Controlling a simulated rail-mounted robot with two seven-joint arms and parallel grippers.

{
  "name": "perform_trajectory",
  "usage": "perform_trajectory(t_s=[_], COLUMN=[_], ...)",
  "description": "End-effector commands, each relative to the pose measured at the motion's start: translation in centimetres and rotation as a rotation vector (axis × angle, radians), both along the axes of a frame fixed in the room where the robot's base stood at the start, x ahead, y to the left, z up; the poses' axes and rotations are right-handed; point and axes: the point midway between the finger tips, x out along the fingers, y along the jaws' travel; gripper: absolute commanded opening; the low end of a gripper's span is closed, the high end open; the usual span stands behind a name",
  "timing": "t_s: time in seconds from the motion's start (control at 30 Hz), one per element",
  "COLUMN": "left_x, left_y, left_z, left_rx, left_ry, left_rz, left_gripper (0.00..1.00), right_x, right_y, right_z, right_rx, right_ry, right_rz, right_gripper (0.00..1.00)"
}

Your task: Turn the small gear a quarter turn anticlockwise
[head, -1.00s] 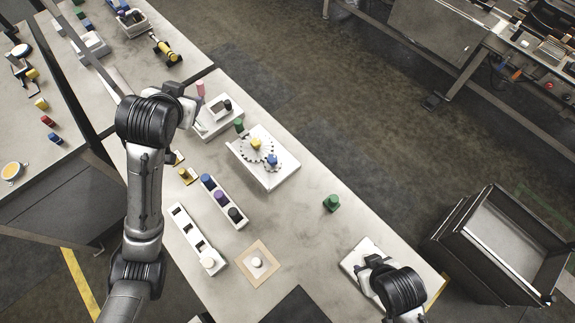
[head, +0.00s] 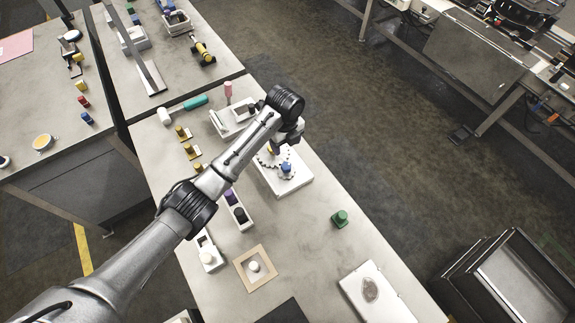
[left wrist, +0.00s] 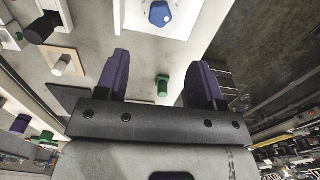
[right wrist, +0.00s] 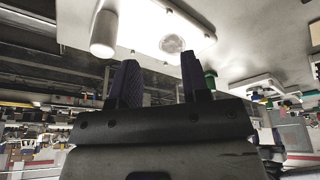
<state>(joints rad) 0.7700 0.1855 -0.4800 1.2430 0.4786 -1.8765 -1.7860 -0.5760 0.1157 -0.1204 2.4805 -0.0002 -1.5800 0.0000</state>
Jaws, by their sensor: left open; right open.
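The gear board (head: 297,187) is a white plate. The small gear carries a blue knob (head: 286,168) and lies near the plate's right part. My left gripper (head: 284,143) hangs over the board, just beyond the small gear in the head view. In the left wrist view its open, empty fingers (left wrist: 157,72) are apart from the blue knob (left wrist: 159,14), at the top edge. My right gripper (right wrist: 159,72) is open and empty, with a white plate (right wrist: 135,28) ahead of it; it is outside the head view.
A green knobbed piece (head: 340,218) stands right of the gear board. A white plate with an oval piece (head: 370,289) lies at the near right. A slotted block with purple and black pieces (head: 237,208) and a tan square with a white knob (head: 254,267) are nearer.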

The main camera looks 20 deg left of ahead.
Motion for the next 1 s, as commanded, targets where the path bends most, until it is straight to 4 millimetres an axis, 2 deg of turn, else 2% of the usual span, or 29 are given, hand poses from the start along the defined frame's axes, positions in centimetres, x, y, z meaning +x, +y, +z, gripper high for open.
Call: perform_trajectory(t_s=[0.17,0.7,1.0], left_x=[0.0,0.0,0.0], left_y=[0.0,0.0,0.0], left_z=[-1.3,-10.7,-13.4], left_rx=[-0.001,0.0,0.0], left_ry=[0.003,0.001,0.0], left_rz=[-0.033,-0.03,-0.03], left_gripper=[0.62,0.62,0.62], right_x=[-0.1,-0.2,-0.2], right_y=[-0.3,-0.2,0.0], right_z=[-0.1,-0.9,-1.3], right_rx=[-0.009,-0.005,0.001], right_ry=[0.002,0.006,0.006], right_rz=[0.006,0.003,-0.002], right_gripper=[0.43,0.43,0.43])
